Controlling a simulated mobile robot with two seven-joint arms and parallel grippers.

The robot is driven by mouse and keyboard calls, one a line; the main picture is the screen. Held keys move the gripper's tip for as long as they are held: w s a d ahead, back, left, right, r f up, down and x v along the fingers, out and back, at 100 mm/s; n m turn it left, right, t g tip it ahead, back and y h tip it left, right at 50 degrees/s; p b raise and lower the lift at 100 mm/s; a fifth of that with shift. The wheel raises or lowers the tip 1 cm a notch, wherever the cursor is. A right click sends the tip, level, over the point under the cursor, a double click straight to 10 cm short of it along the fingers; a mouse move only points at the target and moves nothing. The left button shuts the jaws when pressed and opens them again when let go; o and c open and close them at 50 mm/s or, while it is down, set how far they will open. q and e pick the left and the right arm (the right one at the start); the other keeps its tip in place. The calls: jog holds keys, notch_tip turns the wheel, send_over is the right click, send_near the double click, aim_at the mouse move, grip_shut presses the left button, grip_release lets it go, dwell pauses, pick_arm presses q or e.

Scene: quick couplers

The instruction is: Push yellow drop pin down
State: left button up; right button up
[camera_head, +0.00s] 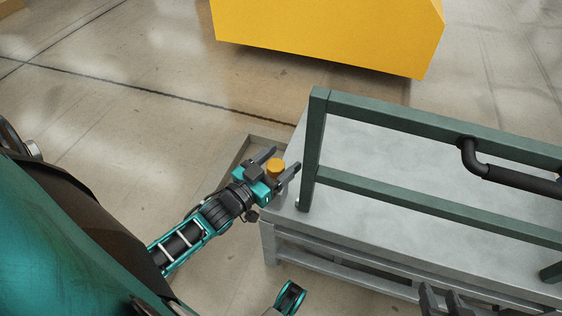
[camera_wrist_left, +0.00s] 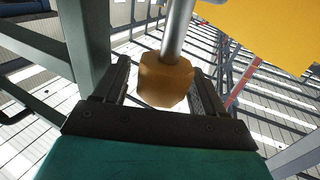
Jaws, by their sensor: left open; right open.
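The yellow drop pin (camera_head: 275,166) shows as a small round knob near the left end of the grey table. It also shows in the left wrist view (camera_wrist_left: 165,80), with a metal rod running up from it in the picture. My left gripper (camera_head: 284,160) is open, with one finger on each side of the knob. In the left wrist view a gap shows between the knob and the fingers. I cannot tell whether the palm touches it. My right gripper (camera_head: 441,302) is open at the bottom edge of the head view, partly cut off and away from the pin.
A dark green frame (camera_head: 312,150) stands on the grey table (camera_head: 375,155), just right of my left gripper. A black bent pipe (camera_head: 500,176) is fixed to its upper bar. A large yellow block (camera_head: 325,35) stands behind. The floor on the left is clear.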

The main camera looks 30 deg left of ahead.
pick_arm(q)
jog(key=shift+w, duration=0.4)
jog(key=shift+c, duration=0.3)
grip_shut()
jog(key=shift+s+f, duration=0.1)
